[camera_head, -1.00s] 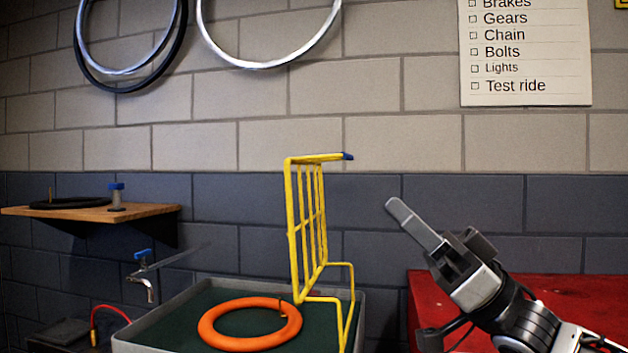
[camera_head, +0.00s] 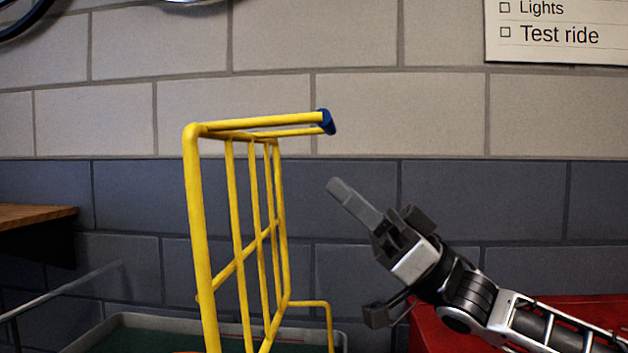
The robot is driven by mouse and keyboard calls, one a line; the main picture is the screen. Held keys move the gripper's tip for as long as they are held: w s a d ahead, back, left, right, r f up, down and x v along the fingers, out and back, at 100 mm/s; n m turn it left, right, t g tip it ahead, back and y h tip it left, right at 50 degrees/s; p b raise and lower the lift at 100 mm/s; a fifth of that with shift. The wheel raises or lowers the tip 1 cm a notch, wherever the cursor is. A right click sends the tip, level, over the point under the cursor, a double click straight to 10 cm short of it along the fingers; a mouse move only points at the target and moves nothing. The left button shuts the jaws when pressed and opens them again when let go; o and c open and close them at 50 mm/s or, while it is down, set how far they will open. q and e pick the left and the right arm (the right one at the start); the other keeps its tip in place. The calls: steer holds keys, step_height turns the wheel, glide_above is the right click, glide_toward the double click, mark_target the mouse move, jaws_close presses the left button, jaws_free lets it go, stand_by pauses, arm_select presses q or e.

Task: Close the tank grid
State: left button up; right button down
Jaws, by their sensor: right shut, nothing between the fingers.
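The tank grid (camera_head: 203,255) is a yellow bar frame that stands upright, open, over the tank. A blue-capped end (camera_head: 326,122) sticks out at its top right. The tank (camera_head: 130,321) shows only its grey rim and some dark green inside at the bottom edge. My right gripper (camera_head: 342,192) is to the right of the grid, apart from it and lower than the blue cap. Its fingers are shut with nothing between them and point up and left. My left gripper is not in view.
An orange ring (camera_head: 188,352) barely shows at the bottom edge inside the tank. A red surface (camera_head: 560,305) lies under my right arm. A wooden shelf (camera_head: 35,216) is on the wall at the left. The brick wall stands behind; the space above the gripper is clear.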

steer(key=a+f+x, duration=0.2)
steer(key=x, duration=0.9)
steer(key=shift+p, duration=0.35)
steer(key=shift+a+r, duration=0.1)
steer(key=shift+a, duration=0.05)
